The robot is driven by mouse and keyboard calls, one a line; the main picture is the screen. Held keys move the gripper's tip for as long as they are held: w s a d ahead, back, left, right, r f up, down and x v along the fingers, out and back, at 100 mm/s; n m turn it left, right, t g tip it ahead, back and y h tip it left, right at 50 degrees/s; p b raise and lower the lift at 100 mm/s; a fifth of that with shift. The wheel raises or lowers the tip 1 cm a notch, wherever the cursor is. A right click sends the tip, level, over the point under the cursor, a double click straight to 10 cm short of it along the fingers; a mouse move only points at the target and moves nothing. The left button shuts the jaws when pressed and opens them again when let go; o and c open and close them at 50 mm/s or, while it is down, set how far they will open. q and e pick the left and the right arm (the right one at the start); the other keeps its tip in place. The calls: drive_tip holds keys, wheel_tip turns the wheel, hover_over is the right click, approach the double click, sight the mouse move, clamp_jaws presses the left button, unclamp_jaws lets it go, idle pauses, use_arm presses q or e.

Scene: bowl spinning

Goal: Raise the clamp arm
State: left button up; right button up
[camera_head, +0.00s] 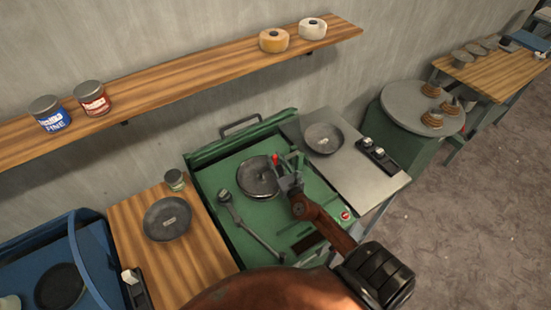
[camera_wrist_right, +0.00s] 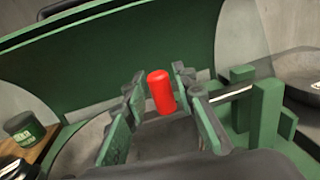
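The red-tipped handle (camera_head: 275,160) of the clamp arm stands over the dark round bowl (camera_head: 256,176) on the green machine (camera_head: 215,172). In the right wrist view the red grip (camera_wrist_right: 161,92) is between the fingers of my right gripper (camera_wrist_right: 163,90), with a gap seen at each side. The gripper (camera_head: 286,174) is open around it. A metal rod (camera_wrist_right: 232,94) runs from behind the right finger to a green post (camera_wrist_right: 266,108). The fingers hide the lower part of the clamp. My left gripper is not in view.
A lever with a round head (camera_head: 225,197) lies left of my gripper on the machine. A grey side table (camera_head: 375,188) holds a dish (camera_head: 323,138); a wooden table (camera_head: 210,240) holds another dish (camera_head: 167,218) and a small tin (camera_head: 175,180). A green back panel (camera_wrist_right: 130,60) rises behind.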

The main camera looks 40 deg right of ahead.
clamp_jaws()
